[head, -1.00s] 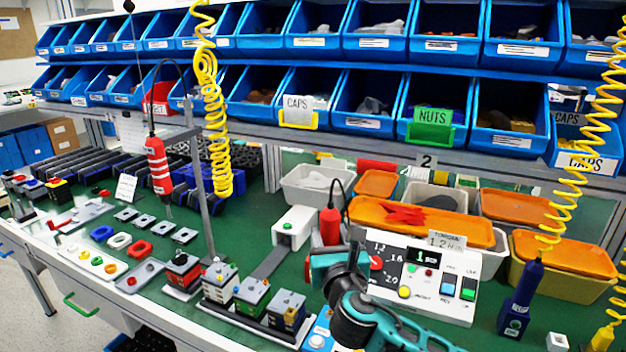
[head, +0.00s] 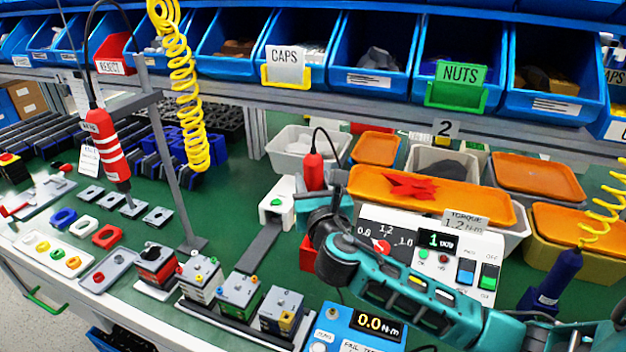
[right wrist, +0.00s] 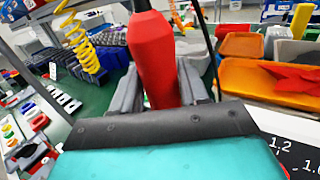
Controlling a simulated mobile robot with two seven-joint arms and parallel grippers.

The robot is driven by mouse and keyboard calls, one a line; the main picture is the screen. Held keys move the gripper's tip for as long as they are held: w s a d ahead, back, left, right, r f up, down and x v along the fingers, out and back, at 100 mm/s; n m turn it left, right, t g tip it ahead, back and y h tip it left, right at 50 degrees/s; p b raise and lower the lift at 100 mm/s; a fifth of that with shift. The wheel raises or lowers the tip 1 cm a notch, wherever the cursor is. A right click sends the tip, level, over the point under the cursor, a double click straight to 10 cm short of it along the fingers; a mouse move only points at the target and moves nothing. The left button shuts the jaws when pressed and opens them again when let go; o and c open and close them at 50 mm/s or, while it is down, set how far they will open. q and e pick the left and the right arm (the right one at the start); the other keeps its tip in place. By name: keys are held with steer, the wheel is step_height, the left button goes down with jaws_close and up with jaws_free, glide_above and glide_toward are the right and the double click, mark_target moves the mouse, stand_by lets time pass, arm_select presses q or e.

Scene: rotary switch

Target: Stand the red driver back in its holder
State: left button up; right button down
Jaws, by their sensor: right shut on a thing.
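The red driver (head: 313,172) is upright above the bench in the head view, with a black cable looping from its top. My right gripper (head: 312,200) is shut around its lower part. In the right wrist view the red driver (right wrist: 153,55) fills the space between the two grey fingers of my right gripper (right wrist: 160,88). Its lower end is hidden by my gripper. A red block (head: 307,256), perhaps the holder, stands on the bench below and is partly hidden by my right arm. My left gripper is not in view.
A white torque controller (head: 450,262) stands right of the driver, partly behind my arm. A white box (head: 277,201) is left of it. A striped red driver (head: 105,145) hangs at the left. An orange tray (head: 450,200) and several bins lie behind.

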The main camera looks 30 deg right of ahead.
step_height(320, 180, down, 6)
steer(key=b, duration=0.6)
steer(key=shift+f+b, duration=0.35)
steer(key=shift+f, duration=0.3)
steer(key=shift+f+b, duration=0.35)
steer(key=shift+f, duration=0.9)
steer(key=shift+c, duration=2.4)
jaws_free()
steer(key=shift+f, duration=0.15)
